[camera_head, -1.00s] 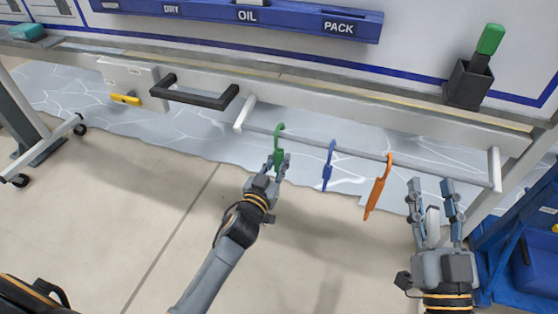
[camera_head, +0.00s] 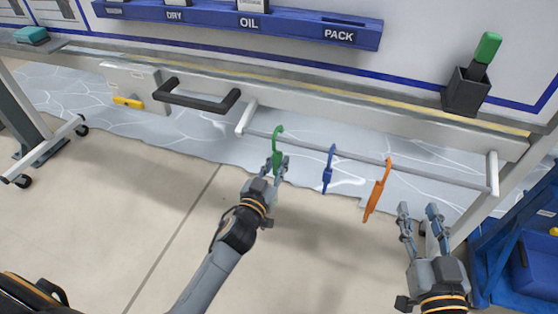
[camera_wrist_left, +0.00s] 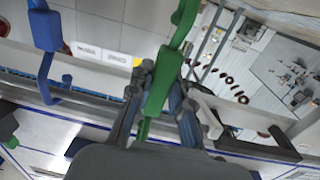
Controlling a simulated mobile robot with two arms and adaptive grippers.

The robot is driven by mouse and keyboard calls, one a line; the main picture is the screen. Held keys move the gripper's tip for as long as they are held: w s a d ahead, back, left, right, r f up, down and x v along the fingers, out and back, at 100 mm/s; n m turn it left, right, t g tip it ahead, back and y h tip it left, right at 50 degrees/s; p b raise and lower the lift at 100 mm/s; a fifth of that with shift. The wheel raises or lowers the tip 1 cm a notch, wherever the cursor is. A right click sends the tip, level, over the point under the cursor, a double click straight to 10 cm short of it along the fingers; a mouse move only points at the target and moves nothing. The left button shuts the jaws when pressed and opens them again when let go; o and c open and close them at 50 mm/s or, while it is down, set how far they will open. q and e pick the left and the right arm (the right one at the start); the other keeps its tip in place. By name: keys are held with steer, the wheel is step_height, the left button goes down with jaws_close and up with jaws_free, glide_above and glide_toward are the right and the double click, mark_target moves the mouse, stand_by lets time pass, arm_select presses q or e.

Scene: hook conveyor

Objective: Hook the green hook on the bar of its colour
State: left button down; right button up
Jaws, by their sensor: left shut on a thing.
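The green hook (camera_head: 277,145) hangs at the left part of a grey bar (camera_head: 440,177) along the front of the bench, with its top curve at the bar. Whether its weight rests on the bar I cannot tell. My left gripper (camera_head: 276,168) is shut on the hook's lower body. The left wrist view shows the green body (camera_wrist_left: 160,85) between the fingers. A blue hook (camera_head: 327,175) and an orange hook (camera_head: 376,195) hang further right on the same bar. No green bar is clear in view. My right gripper (camera_head: 419,213) is open and empty, below the bar's right part.
A black handle (camera_head: 196,98) and a yellow piece (camera_head: 128,102) are on the bench front, left of the bar. A dark holder with a green-handled tool (camera_head: 487,48) stands at the upper right. Blue bins (camera_head: 530,260) are at the right edge. Open floor lies below.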

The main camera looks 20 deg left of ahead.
arm_select(q)
steer(key=shift+s+a, duration=0.1)
steer(key=shift+s, duration=0.55)
steer(key=shift+s+r, duration=0.1)
steer(key=shift+s, duration=1.1)
steer(key=shift+s+a, duration=0.2)
steer(key=shift+s, duration=1.25)
steer(key=shift+s+a, duration=0.1)
steer(key=shift+s, duration=0.6)
arm_select(e)
steer(key=shift+s+d+f+g, duration=0.15)
steer(key=shift+f+g, duration=0.25)
steer(key=shift+f, duration=0.25)
steer(key=shift+s+d+f+g, duration=0.15)
steer(key=shift+f+g, duration=0.25)
steer(key=shift+f, duration=0.25)
steer(key=shift+w+a+r, duration=0.1)
steer(key=shift+w+r, duration=0.05)
steer(key=shift+r, duration=0.1)
arm_select(q)
steer(key=shift+r+p, duration=0.15)
steer(key=shift+p, duration=0.2)
arm_select(e)
steer(key=shift+f, duration=0.15)
